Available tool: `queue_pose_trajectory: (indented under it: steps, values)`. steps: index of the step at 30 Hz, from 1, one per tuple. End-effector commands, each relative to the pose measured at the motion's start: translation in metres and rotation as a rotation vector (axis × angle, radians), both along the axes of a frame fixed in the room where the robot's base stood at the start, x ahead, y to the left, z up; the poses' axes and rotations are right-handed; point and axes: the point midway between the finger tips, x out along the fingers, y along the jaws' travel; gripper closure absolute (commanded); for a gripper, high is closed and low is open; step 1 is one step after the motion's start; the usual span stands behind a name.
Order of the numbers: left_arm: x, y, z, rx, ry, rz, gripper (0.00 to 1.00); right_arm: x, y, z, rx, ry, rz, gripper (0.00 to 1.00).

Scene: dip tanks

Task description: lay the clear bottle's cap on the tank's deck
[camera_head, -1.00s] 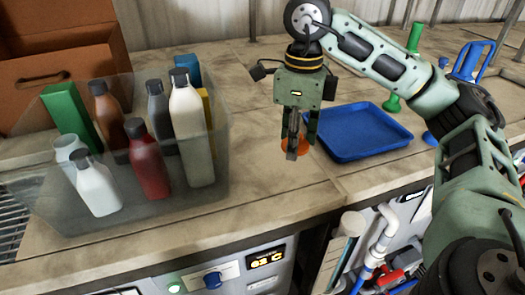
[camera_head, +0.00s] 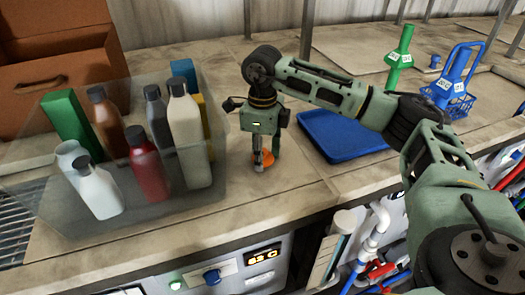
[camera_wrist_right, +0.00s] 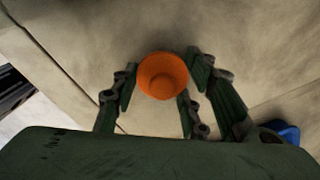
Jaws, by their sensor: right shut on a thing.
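A small round orange cap (camera_head: 264,159), hollow like a cup, shows low at the fingertips of my right gripper (camera_head: 258,160). In the right wrist view, the orange cap (camera_wrist_right: 163,75) sits between the fingers of my right gripper (camera_wrist_right: 158,88), which is shut on it. It is over or at the worn beige deck (camera_head: 290,190); I cannot tell whether it touches. A pale bottle (camera_head: 70,156) with no dark cap, perhaps the clear one, stands in the clear bin at the left. My left gripper is out of view.
The clear bin (camera_head: 110,225) holds several bottles and a green box (camera_head: 72,127). A blue tray (camera_head: 343,136) lies right of the gripper. A green handle (camera_head: 400,55) and a blue basket (camera_head: 452,95) stand farther right. Deck in front of the gripper is clear.

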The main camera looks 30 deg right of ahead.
Motion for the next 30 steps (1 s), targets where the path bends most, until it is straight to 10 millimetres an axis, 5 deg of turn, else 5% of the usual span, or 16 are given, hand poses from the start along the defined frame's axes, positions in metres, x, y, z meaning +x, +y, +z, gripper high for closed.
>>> queue_pose_trajectory:
  steps: [7, 8, 14, 23, 30]
  values:
    - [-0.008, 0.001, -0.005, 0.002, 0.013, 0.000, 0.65, 0.000, 0.000, -0.004, 0.000, 0.000, 0.000, 0.73]
    - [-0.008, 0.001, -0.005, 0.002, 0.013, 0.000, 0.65, 0.000, 0.000, -0.004, 0.000, 0.000, 0.000, 0.59]
    - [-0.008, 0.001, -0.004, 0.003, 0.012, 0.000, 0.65, 0.000, 0.000, -0.003, 0.000, 0.000, 0.000, 0.41]
    - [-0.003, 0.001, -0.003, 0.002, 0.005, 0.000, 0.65, 0.000, 0.000, -0.002, 0.000, 0.000, 0.000, 0.41]
    - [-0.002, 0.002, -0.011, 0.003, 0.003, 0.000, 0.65, 0.001, 0.000, 0.019, 0.001, -0.004, 0.000, 0.41]
